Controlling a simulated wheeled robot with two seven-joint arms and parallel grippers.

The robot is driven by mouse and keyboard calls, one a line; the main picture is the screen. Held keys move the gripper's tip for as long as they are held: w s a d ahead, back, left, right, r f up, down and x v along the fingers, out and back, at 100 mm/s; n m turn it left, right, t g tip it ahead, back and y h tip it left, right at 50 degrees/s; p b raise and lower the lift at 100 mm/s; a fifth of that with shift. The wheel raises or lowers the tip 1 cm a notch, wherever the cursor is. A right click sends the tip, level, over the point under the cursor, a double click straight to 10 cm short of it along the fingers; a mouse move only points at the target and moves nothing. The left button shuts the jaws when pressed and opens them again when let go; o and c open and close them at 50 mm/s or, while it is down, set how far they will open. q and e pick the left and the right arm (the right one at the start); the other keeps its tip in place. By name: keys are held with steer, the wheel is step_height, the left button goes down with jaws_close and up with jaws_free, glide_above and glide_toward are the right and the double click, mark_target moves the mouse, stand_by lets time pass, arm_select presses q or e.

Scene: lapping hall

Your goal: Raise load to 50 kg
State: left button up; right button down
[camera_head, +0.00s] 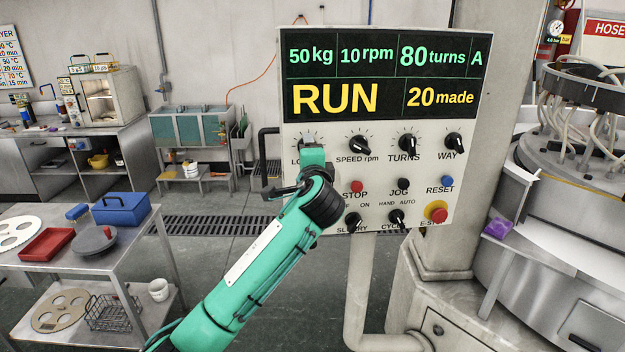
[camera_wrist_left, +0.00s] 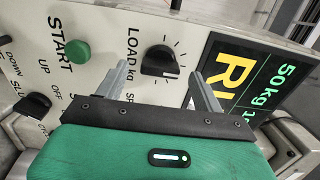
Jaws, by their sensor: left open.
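The control panel (camera_head: 465,195) is upright ahead of me. Its display (camera_head: 385,75) reads 50 kg, 10 rpm, 80 turns, A, with RUN and 20 made below. The black LOAD kg knob (camera_wrist_left: 160,62) shows in the left wrist view, a little beyond my open left gripper (camera_wrist_left: 160,80) and between the lines of its two fingers. No finger is seen touching it. In the head view, my left gripper (camera_head: 309,150) is in front of the LOAD knob and hides most of it, with part of its label. My right gripper is in neither view.
SPEED (camera_head: 359,145), TURNS (camera_head: 408,143) and WAY (camera_head: 454,142) knobs sit right of LOAD. Below are red STOP (camera_head: 357,187), JOG (camera_head: 403,184), blue RESET (camera_head: 447,182) and E-STOP (camera_head: 436,212). Green START (camera_wrist_left: 77,52) shows beside LOAD in the wrist view.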

arm_select(q)
steer(key=s+d+b, duration=0.1)
steer(key=s+b, duration=0.2)
steer(key=s, duration=0.7)
